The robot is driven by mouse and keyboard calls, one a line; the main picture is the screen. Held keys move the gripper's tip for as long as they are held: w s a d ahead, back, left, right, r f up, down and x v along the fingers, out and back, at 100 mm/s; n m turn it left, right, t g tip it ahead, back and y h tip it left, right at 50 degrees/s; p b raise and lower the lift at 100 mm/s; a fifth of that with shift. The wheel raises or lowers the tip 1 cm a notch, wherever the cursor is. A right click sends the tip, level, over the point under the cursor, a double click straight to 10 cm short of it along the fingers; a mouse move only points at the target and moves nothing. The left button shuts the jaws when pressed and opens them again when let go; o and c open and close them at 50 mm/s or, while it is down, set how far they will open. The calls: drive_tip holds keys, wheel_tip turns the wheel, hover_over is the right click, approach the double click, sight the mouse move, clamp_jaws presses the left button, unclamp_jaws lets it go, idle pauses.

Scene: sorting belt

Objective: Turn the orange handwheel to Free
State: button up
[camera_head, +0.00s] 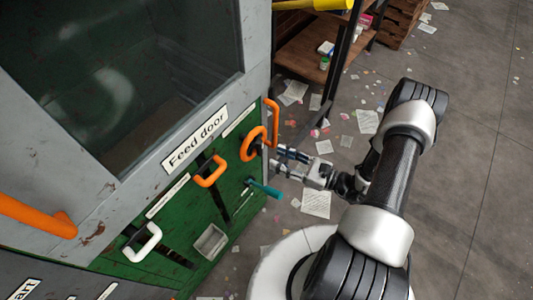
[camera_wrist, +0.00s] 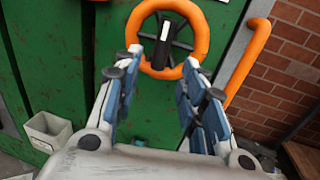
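The orange handwheel (camera_head: 246,151) is on the green panel below the "Feed door" label, near the cabinet's right edge. In the wrist view the orange handwheel (camera_wrist: 201,38) is upper centre, with dark spokes and a white bar with a black end near its hub. My gripper (camera_head: 279,159) is just right of the wheel in the head view. In the wrist view my gripper (camera_wrist: 163,62) is open, its fingertips apart and overlapping the lower left and lower right of the rim. Nothing is held. I cannot tell whether the fingers touch the rim. No Free marking is readable.
An orange bar (camera_wrist: 246,66) runs close to the wheel's right. An orange handle (camera_head: 211,172), a white handle (camera_head: 142,243) and a teal handle (camera_head: 264,188) are on the panel. A grey bin (camera_head: 210,242) is low down. A shelf (camera_head: 313,55) stands behind; papers litter the floor.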

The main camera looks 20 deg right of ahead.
drive_tip(key=x, duration=0.5)
drive_tip(key=shift+w+a+b, duration=0.15)
drive_tip(key=shift+w+b, duration=0.05)
drive_tip(key=shift+b, duration=0.2)
drive_tip(key=shift+c, duration=0.4)
clamp_jaws()
